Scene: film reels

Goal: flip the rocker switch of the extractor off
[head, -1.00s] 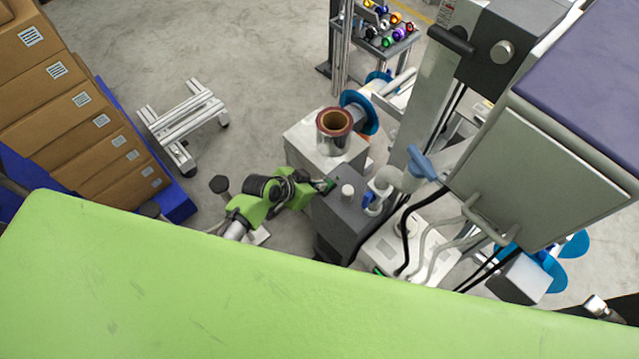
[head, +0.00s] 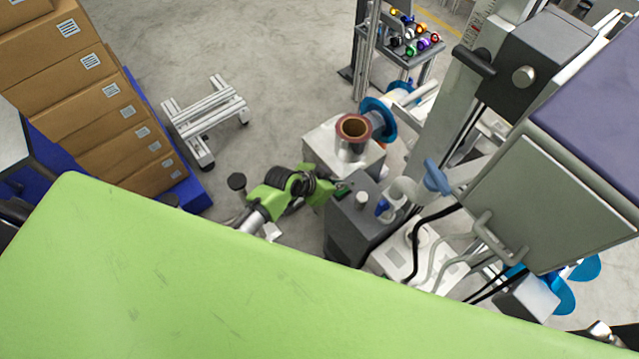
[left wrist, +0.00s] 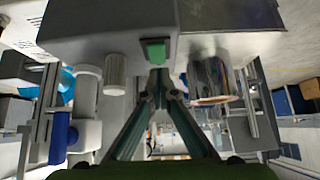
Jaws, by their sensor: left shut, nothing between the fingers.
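The extractor (head: 352,229) is a dark grey box standing at the middle of the head view, with a white knob and a hose fitting on top. Its rocker switch (left wrist: 155,50) is a small green block, near the top centre of the left wrist view. My left gripper (head: 335,191) reaches in from the left to the extractor's edge by the switch. In the left wrist view its fingers (left wrist: 157,76) are shut and empty, their tips just below the switch. I cannot tell whether they touch it, nor which way the rocker is tilted. My right gripper is not in view.
A shiny roll with a brown rim (head: 352,140) stands on a white box beside the extractor. A large grey cabinet (head: 545,205) and black cables are at the right.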

